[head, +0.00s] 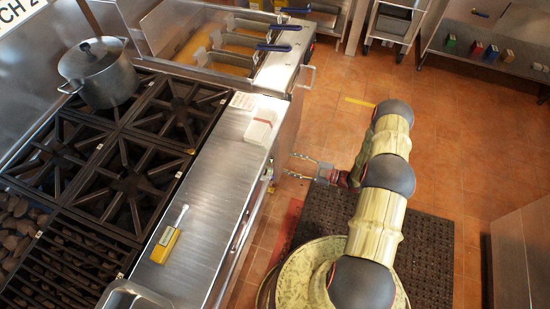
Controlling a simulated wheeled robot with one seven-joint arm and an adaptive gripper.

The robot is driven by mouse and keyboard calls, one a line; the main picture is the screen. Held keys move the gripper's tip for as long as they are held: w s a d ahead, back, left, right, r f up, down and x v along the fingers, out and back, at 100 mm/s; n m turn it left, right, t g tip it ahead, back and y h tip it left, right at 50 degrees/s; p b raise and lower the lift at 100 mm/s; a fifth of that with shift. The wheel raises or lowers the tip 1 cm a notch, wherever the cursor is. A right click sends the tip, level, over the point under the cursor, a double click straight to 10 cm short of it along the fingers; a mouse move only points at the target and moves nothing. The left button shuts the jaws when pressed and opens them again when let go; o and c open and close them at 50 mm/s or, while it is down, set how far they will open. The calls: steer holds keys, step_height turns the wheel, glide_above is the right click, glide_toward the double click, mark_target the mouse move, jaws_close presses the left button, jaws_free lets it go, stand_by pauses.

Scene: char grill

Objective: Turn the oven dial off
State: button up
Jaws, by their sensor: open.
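The oven dial cannot be made out. The range (193,255) runs along the left, and its front face is seen steeply from above, mostly hidden under the steel ledge. My gripper (291,165) is open and empty, with its two fingers spread and pointing left toward the front of the range. It is to the right of the range front, over the floor. I see no contact between the fingers and the range, but the exact gap is hard to tell.
A lidded pot (103,76) stands on the black burner grates (130,185). A yellow-handled brush (167,245) and a white container (261,128) lie on the ledge. Fryer baskets (240,40) are at the back. Tiled floor (450,130) is open to the right.

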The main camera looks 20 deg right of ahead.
steer(key=b+x, duration=0.1)
steer(key=x, duration=0.6)
steer(key=shift+a, duration=0.25)
steer(key=c, duration=1.1)
